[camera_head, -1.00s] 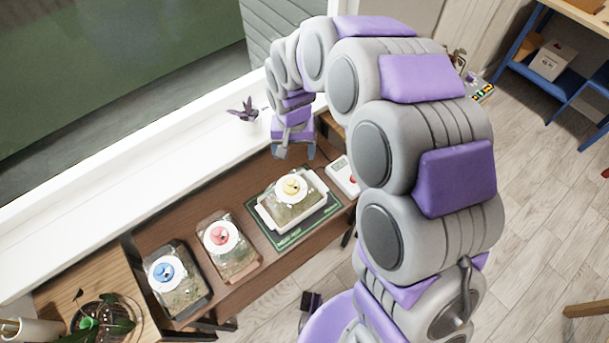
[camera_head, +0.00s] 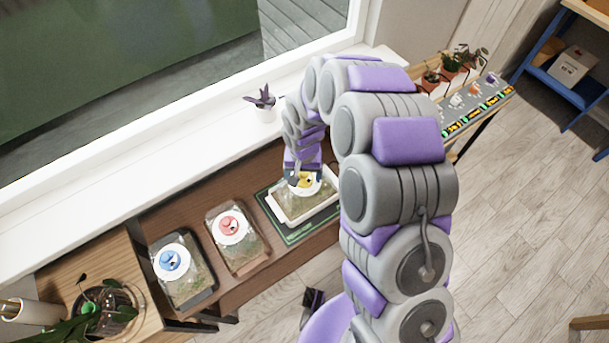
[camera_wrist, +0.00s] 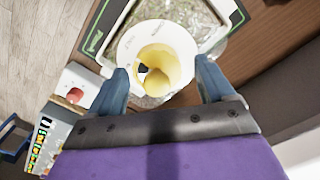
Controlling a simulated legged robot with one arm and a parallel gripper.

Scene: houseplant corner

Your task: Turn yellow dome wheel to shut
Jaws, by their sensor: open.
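The yellow dome wheel (camera_head: 304,181) sits in a white disc on top of a clear terrarium box (camera_head: 300,207) with a pale rim. In the wrist view the yellow wheel (camera_wrist: 158,66) shows as a round cup with a dark spot inside, ringed by the white disc (camera_wrist: 128,46). My gripper (camera_wrist: 160,82) is open, with one blue finger on each side of the wheel. I cannot tell whether either finger touches it. In the head view my gripper (camera_head: 304,174) hangs over the wheel and partly hides it.
Boxes with a red wheel (camera_head: 229,225) and a blue wheel (camera_head: 171,260) stand to the left on the brown bench. The yellow one's box rests on a green mat (camera_head: 296,239). A small potted plant (camera_head: 263,103) stands on the white sill. A white device (camera_wrist: 80,87) lies beside the mat.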

